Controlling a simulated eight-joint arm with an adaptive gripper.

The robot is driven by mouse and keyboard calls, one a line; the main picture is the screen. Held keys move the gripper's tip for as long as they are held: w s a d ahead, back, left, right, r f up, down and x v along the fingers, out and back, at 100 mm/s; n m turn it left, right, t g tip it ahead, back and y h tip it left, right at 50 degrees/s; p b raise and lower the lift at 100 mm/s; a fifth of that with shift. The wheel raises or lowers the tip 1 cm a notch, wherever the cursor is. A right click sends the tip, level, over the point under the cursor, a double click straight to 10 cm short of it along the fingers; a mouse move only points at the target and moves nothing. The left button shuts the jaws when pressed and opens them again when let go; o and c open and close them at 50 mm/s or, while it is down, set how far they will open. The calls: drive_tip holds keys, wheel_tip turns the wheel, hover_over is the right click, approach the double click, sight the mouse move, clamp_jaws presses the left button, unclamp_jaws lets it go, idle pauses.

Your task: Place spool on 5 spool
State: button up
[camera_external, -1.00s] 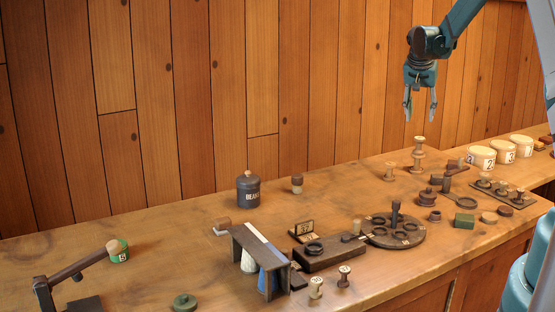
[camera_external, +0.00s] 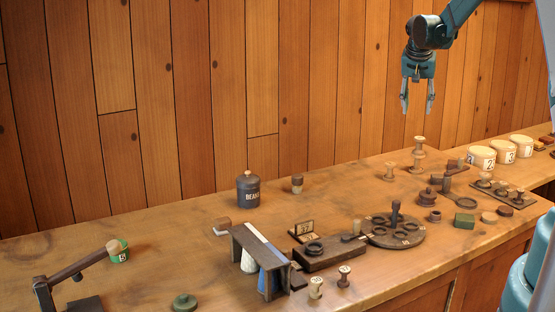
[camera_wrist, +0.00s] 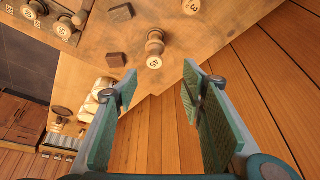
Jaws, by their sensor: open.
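My gripper (camera_external: 418,108) is open and empty, high above the back right of the counter. Below it stands a tall pale wooden spool stack (camera_external: 418,155); it also shows in the wrist view (camera_wrist: 155,45), ahead of and apart from the open fingers (camera_wrist: 160,85). A single short spool (camera_external: 389,171) stands just left of it; a numbered spool end also shows at the top of the wrist view (camera_wrist: 191,6). Several numbered spools (camera_wrist: 48,15) stand on a dark tray (camera_external: 525,205). Two more numbered spools (camera_external: 315,288) (camera_external: 344,276) stand at the front. I cannot surely read which spool is 5.
Pale numbered round tins (camera_external: 481,157) stand right of the stack. Dark blocks and a paddle-shaped piece (camera_external: 465,202) lie in front of it. A round dark board with a peg (camera_external: 397,240) and a dark jar (camera_external: 248,190) are farther left. A wooden wall rises behind.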

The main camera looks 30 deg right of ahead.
drive_tip(key=s+a+r+n+t+y, duration=0.1)
drive_tip(key=s+a+r+n, duration=0.2)
drive_tip(key=s+a+r, duration=0.7)
drive_tip(key=s+a+r+n+t+y, duration=0.1)
drive_tip(key=s+a+r+n, duration=0.1)
drive_tip(key=s+a+r, duration=0.65)
drive_tip(key=s+a+f+n+t, duration=0.1)
drive_tip(key=s+a+f+n, duration=0.1)
drive_tip(key=s+a, duration=0.7)
drive_tip(key=s+a+f+n+t+y, duration=0.1)
drive_tip(key=s+a+f+n, duration=0.1)
drive_tip(key=s+a, duration=0.7)
drive_tip(key=s+n, duration=0.1)
drive_tip(key=s, duration=0.3)
drive_tip(key=shift+s+f+y, duration=0.25)
drive_tip(key=shift+f+y, duration=0.05)
drive_tip(key=shift+f, duration=0.1)
